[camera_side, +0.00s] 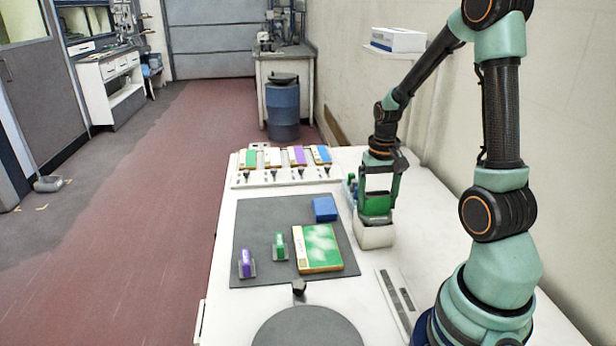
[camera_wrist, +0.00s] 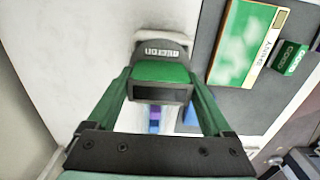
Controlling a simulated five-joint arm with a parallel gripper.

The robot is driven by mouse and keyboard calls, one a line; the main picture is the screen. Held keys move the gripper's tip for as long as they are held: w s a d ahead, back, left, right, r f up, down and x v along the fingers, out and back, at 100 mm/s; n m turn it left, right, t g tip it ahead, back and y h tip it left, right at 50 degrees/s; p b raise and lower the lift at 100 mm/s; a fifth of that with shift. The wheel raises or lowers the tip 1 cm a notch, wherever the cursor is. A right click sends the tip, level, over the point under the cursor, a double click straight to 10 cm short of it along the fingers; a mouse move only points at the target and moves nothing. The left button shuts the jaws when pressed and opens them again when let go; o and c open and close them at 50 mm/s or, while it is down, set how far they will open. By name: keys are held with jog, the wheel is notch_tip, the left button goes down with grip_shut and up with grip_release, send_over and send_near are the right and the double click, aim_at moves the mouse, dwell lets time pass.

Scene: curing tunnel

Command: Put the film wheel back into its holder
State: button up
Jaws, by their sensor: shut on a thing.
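My gripper (camera_side: 378,202) is shut on a green piece (camera_side: 374,205) at the right side of the white table. In the wrist view the green piece (camera_wrist: 160,74) sits between the fingers, with a dark face below its green top. A pale rounded block (camera_side: 375,235) is directly under it.
A white rack (camera_side: 245,179) with coloured pieces stands behind. A grey disc (camera_side: 308,330) is in front.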

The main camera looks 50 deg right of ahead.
jog(key=shift+f, duration=0.1)
jog(key=o, duration=1.3)
jog(key=shift+r, duration=3.5)
jog(key=shift+a, duration=0.1)
jog(key=a+r+n+t, duration=0.2)
jog(key=a+r+n, duration=0.1)
jog(key=a, duration=0.3)
jog(key=a+r+n+t, duration=0.1)
jog(key=a+r+n, duration=0.2)
jog(key=a, duration=0.4)
jog(key=a+r+n+t, duration=0.2)
jog(key=a+r+n, duration=0.1)
jog(key=a, duration=0.4)
jog(key=shift+w+r+t, duration=0.2)
jog(key=shift+w+t, duration=0.1)
